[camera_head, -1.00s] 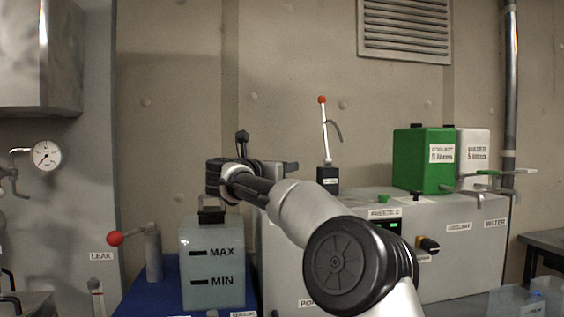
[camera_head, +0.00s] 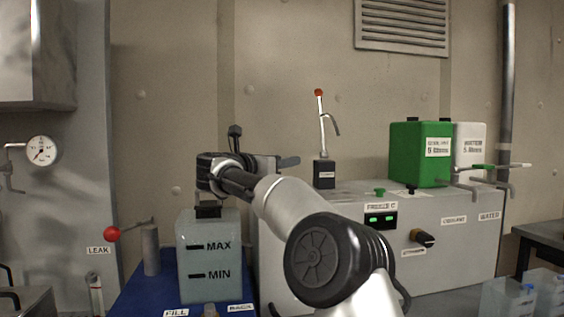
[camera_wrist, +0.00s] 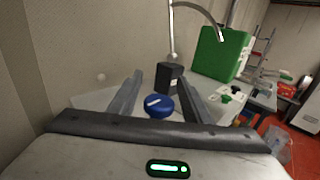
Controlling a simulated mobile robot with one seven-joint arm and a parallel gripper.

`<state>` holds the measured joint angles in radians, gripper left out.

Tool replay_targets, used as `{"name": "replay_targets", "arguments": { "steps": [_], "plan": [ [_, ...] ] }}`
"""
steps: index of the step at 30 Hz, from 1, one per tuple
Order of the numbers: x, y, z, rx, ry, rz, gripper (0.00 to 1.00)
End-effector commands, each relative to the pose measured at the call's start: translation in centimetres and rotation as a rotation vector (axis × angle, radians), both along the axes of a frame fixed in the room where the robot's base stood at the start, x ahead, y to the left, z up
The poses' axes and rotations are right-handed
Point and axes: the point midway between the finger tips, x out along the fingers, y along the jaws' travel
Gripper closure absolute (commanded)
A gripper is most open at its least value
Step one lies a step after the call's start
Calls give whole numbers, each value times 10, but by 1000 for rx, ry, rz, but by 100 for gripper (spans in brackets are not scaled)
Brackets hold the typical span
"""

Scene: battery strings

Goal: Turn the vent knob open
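A round blue knob (camera_wrist: 160,106) with a white stripe across its top shows in the wrist view, between my fingers and apart from them as far as I can see. No legible label shows on it, so I cannot confirm it is the vent knob. In the head view it is not visible, perhaps hidden by my arm. My gripper (camera_wrist: 161,80) is open and empty, its two fingers spread on either side of the knob in the picture. In the head view my gripper (camera_head: 283,162) is above the left end of the grey cabinet (camera_head: 460,258), partly hidden by my wrist.
A black-based tap (camera_head: 324,173) with a red ball stands on the cabinet just beyond my gripper. A green canister (camera_head: 405,155) and a white one (camera_head: 470,145) stand farther right. The MAX/MIN tank (camera_head: 208,285) is below my wrist. An orange-black knob (camera_head: 423,238) is on the cabinet front.

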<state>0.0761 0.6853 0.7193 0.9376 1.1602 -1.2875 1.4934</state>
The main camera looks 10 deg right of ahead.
Motion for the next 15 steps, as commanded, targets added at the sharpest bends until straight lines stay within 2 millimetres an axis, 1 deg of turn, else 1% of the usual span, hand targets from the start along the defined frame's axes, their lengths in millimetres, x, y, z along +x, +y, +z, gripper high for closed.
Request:
{"name": "replay_targets", "arguments": {
  "steps": [5, 8, 11, 15],
  "plan": [
    [-1, 2, 0, 0, 0, 1, 56],
    [-7, 8, 0, -1, -1, 3, 56],
    [-18, 20, 0, -1, -1, 4, 56],
    [-41, 44, 1, -1, -1, 5, 56]
  ]
}}
